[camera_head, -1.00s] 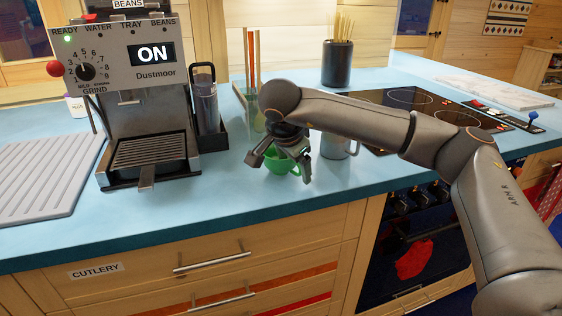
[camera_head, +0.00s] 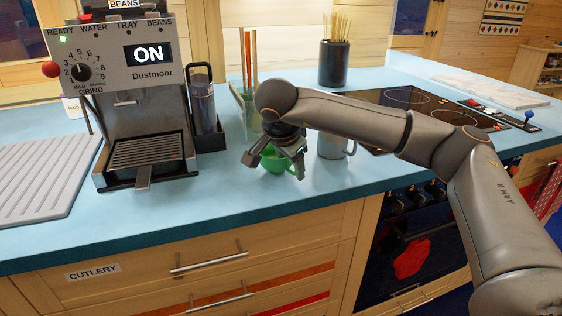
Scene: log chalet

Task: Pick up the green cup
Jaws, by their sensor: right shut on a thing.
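The green cup (camera_head: 277,164) is on the blue counter (camera_head: 225,195), to the right of the coffee machine. It stands upright, and my gripper hides part of its upper side. My right gripper (camera_head: 275,165) comes down over the cup from above and is shut on it. I cannot tell whether the cup's base touches the counter. My left gripper is not in view.
A metal jug (camera_head: 334,144) stands close to the right of the cup. The coffee machine (camera_head: 143,125) and a ribbed drying mat (camera_head: 45,175) are at the left. A dark holder with sticks (camera_head: 334,64) and the cooktop (camera_head: 400,103) are behind. The front counter strip is clear.

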